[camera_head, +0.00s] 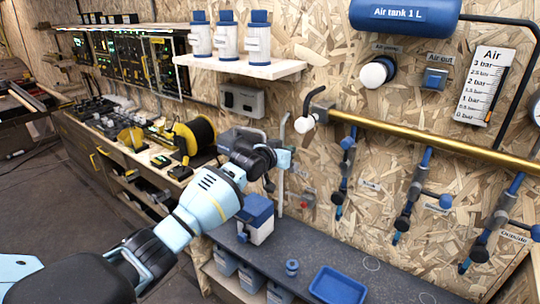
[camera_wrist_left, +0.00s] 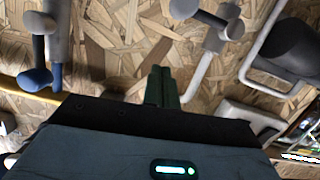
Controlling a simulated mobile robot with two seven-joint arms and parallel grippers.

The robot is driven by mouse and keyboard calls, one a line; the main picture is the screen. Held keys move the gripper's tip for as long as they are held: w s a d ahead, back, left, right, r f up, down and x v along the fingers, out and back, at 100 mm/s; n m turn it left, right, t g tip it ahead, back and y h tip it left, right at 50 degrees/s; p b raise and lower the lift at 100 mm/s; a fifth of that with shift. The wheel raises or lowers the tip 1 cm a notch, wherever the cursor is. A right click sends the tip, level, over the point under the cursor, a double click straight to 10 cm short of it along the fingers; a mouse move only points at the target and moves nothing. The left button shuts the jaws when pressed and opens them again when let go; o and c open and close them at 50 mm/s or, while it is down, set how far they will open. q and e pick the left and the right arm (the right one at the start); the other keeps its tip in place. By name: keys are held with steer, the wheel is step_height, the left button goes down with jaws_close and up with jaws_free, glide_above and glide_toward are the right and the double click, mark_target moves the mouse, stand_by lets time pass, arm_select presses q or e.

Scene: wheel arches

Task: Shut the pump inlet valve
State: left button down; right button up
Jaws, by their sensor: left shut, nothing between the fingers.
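My left gripper (camera_head: 278,160) is in front of the wood-chip wall, near a grey upright pipe (camera_head: 283,130) above the blue-and-white pump-like box (camera_head: 256,222). In the left wrist view its fingers (camera_wrist_left: 162,86) are together and empty, pointing at the wall. I cannot read which valve is the pump inlet. My right gripper is out of view.
Several blue-handled valves (camera_head: 408,200) hang below the brass pipe. A shelf (camera_head: 240,66) holds blue-capped canisters. A blue tray (camera_head: 338,288) lies on the dark bench (camera_head: 395,290). A black-and-yellow reel (camera_head: 192,138) stands left of my arm. A blue air tank (camera_head: 405,14) is above.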

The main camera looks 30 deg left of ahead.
arm_select(q)
steer(key=d+p+v, duration=0.1)
steer(key=v, duration=0.7)
steer(key=shift+s+a+f, duration=0.2)
steer(key=shift+s+a, duration=0.1)
steer(key=shift+s, duration=0.05)
steer(key=shift+f, duration=0.1)
steer(key=s+d+f+g, duration=0.1)
steer(key=s+d+f, duration=0.2)
steer(key=s+f, duration=0.35)
steer(key=s+d+f+m+g, duration=0.1)
steer(key=s+d+f, duration=0.25)
steer(key=f, duration=0.55)
steer(key=s+d+f+g, duration=0.1)
steer(key=s+d+f, duration=0.2)
steer(key=s+f, duration=0.35)
steer(key=s+d+f+g, duration=0.1)
steer(key=s+f, duration=0.3)
steer(key=s, duration=0.5)
steer(key=s+d+f+g, duration=0.1)
steer(key=s+d+f, duration=0.2)
steer(key=s, duration=0.6)
steer(key=s+d+f+m+g, duration=0.1)
steer(key=s+d+f, duration=0.1)
steer(key=s+f, duration=0.3)
steer(key=s, duration=0.4)
steer(key=shift+s+f, duration=0.25)
steer(key=shift+s, duration=0.1)
